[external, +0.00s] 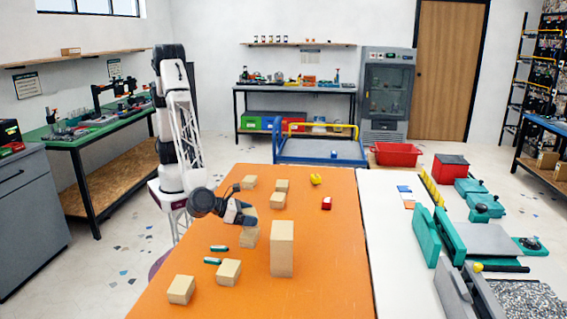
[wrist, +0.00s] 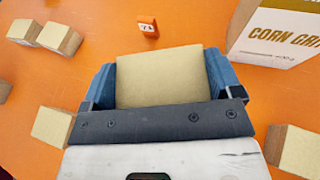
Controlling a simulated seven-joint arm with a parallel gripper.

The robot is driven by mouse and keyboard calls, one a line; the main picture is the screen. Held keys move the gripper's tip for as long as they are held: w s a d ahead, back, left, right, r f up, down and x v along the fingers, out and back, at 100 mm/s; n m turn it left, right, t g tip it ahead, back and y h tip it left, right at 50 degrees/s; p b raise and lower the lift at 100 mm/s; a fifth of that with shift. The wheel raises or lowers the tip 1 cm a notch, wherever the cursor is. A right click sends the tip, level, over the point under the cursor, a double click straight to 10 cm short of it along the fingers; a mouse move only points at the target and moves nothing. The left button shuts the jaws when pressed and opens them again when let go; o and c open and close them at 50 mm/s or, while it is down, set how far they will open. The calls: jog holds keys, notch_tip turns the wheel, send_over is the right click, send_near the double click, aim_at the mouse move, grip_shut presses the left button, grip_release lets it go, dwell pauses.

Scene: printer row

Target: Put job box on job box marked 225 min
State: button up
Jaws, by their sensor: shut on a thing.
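My gripper (external: 243,212) is shut on a tan job box (wrist: 160,78), with one blue finger on each side of it in the wrist view. In the external view the held box (external: 250,212) shows just past the fingers, over another tan box (external: 249,238). I cannot tell whether the two touch. Other tan boxes stand on the orange table, including a near one (external: 228,272), a near left one (external: 181,289) and a far one (external: 277,201). No 225 min marking is readable, so I cannot tell which box bears it.
Two green cylinders (external: 213,261) lie to the left. A red block (external: 326,203) and a yellow item (external: 316,179) sit farther back.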

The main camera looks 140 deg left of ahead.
jog(key=shift+f, duration=1.75)
jog(key=shift+f, duration=0.1)
jog(key=o, duration=0.9)
jog(key=shift+c, duration=0.2)
jog(key=shift+d, duration=0.2)
jog(key=v, duration=1.1)
jog(key=shift+s+d+r, duration=0.15)
jog(key=shift+s+r, duration=0.1)
jog(key=shift+r, duration=0.05)
